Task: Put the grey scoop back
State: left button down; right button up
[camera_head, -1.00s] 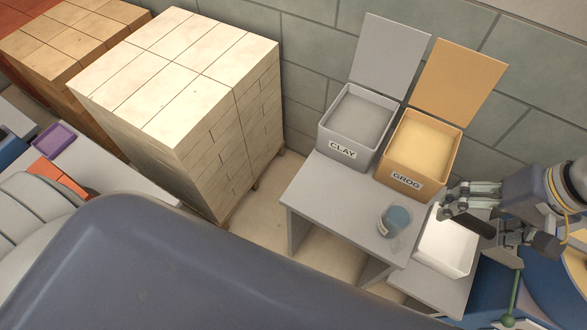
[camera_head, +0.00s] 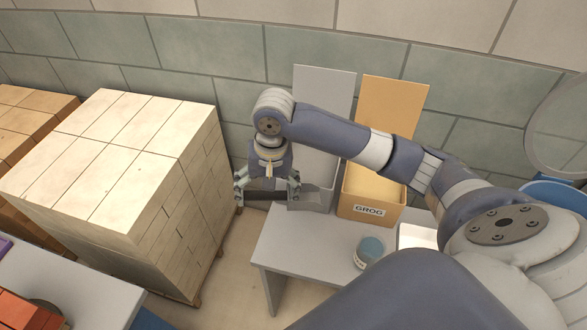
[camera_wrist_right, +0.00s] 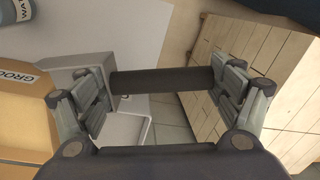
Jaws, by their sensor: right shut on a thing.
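My right gripper (camera_head: 267,188) is shut on a dark grey bar-like piece (camera_head: 258,195), which I take to be part of the grey scoop. It is held aloft, left of the bins. In the right wrist view this piece (camera_wrist_right: 162,82) spans between the two fingers of my right gripper (camera_wrist_right: 160,92). No scoop pan can be made out. The grey clay bin (camera_head: 316,203) stands open behind the gripper, partly hidden by it and the arm; its label is not visible. My left gripper is not in view.
The yellow grog bin (camera_head: 371,212), lid up, stands beside the clay bin on the grey table (camera_head: 310,248). A blue water jar (camera_head: 369,251) and a white container (camera_head: 416,236) are nearby. A tall stack of pale bricks (camera_head: 125,170) stands close left of the gripper.

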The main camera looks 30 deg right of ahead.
jog(key=w+f+m, duration=0.1)
jog(key=f, duration=0.1)
jog(key=f+m, duration=0.1)
jog(key=f, duration=0.2)
jog(key=w+f+m+h, duration=0.1)
jog(key=f, duration=0.2)
jog(key=shift+w+d+f+g+b, duration=0.15)
jog(key=shift+w+d+g+b, duration=0.15)
jog(key=shift+w+d, duration=0.1)
jog(key=m, duration=0.1)
send_over(271, 231)
notch_tip(271, 231, down, 7)
jog(key=shift+d+r, duration=0.1)
jog(key=shift+f, duration=2.35)
jog(key=o, duration=0.7)
jog(key=shift+f, duration=0.1)
jog(key=shift+c, duration=0.2)
jog(key=shift+o, duration=1)
notch_tip(271, 231, up, 12)
